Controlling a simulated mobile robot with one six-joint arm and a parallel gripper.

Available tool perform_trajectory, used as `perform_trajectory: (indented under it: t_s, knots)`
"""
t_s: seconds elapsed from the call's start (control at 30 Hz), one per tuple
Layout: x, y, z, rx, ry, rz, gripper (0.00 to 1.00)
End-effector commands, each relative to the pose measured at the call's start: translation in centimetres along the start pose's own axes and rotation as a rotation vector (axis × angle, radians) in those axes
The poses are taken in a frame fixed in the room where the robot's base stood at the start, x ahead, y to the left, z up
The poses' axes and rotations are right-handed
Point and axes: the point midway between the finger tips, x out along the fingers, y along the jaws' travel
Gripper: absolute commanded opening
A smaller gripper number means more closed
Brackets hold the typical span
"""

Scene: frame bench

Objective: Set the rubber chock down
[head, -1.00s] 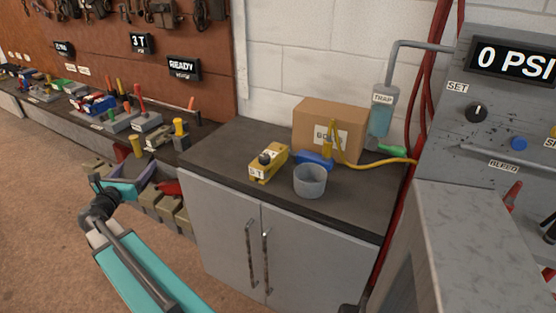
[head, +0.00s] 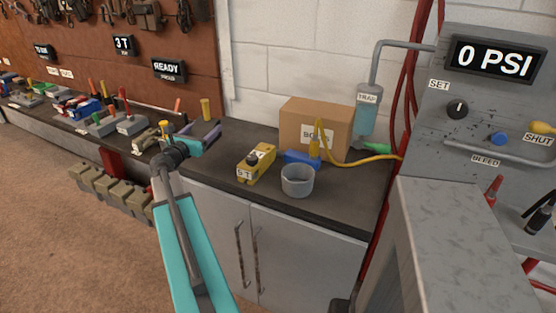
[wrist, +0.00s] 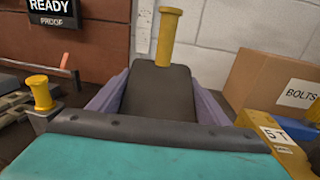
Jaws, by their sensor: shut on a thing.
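My gripper (head: 210,132), with purple fingers, is shut on the rubber chock (wrist: 158,92). The chock is a dark grey block with a yellow peg-like handle standing up from it. In the wrist view it sits upright between the two fingers, its lower part hidden by my gripper's teal body. In the head view its yellow handle (head: 206,108) rises above my gripper. My gripper is over or beside the left end of the dark cabinet top (head: 345,200). I cannot tell whether the chock touches that top.
A yellow block marked 5 T (head: 256,163) stands right of my gripper, beside a grey cup (head: 298,181). Behind are a blue item (head: 300,157) and a cardboard box marked BOLTS (head: 316,128). Another yellow-handled item (wrist: 41,95) stands left. Bins (head: 110,190) hang below the left bench.

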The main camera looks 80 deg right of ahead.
Motion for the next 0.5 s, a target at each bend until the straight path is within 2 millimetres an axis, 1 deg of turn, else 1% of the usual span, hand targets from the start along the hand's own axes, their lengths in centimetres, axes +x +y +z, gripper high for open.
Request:
perform_trajectory:
  t_s: [0.03, 0.2, 0.3, 0.4, 0.5]
  knots:
    - [1.3, -1.3, 0.6, 0.000, -0.005, -0.017, 0.24]
    - [4.9, -5.5, 1.7, -0.001, -0.010, -0.064, 0.24]
    - [6.6, -7.8, 2.3, -0.003, -0.013, -0.088, 0.24]
    - [8.0, -9.7, 2.8, -0.003, -0.016, -0.107, 0.24]
    - [8.9, -11.0, 3.1, -0.003, -0.017, -0.119, 0.24]
